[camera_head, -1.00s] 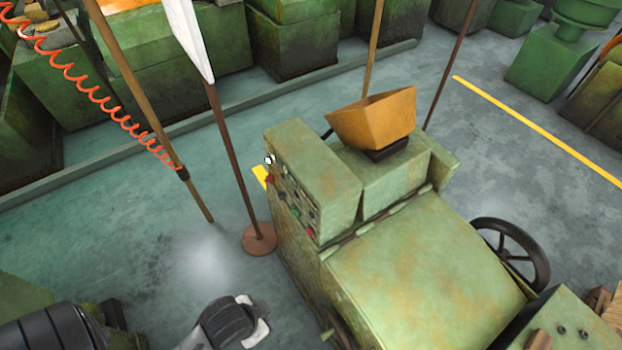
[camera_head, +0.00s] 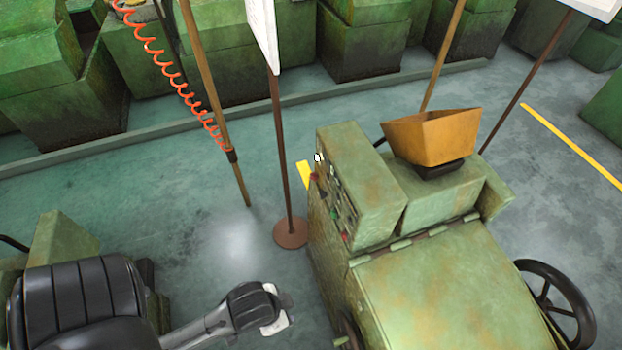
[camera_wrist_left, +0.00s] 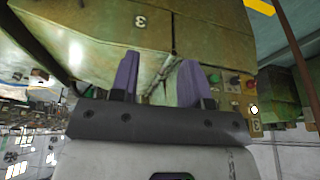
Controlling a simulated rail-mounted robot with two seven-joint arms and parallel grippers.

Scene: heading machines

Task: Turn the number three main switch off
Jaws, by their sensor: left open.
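A green machine (camera_head: 440,295) has a control panel (camera_head: 336,200) with several small knobs on its left face. A small white-and-black part (camera_head: 318,158) sits at the panel's top corner. In the left wrist view a round white spot (camera_wrist_left: 254,110) lies beside a plate marked 3 (camera_wrist_left: 256,126), right of red and dark knobs (camera_wrist_left: 250,82). I cannot tell the switch's position. My left gripper (camera_head: 286,305) is left of and below the panel, apart from it. Its purple fingers (camera_wrist_left: 159,78) are open and empty before green metal marked 3 (camera_wrist_left: 140,21). My right gripper is out of view.
A sign pole (camera_head: 283,160) on a round base (camera_head: 291,233) stands just left of the panel. A wooden pole (camera_head: 215,105) with an orange coiled hose (camera_head: 160,60) is further left. A handwheel (camera_head: 555,300) is at right. The floor between the left poles and my arm is clear.

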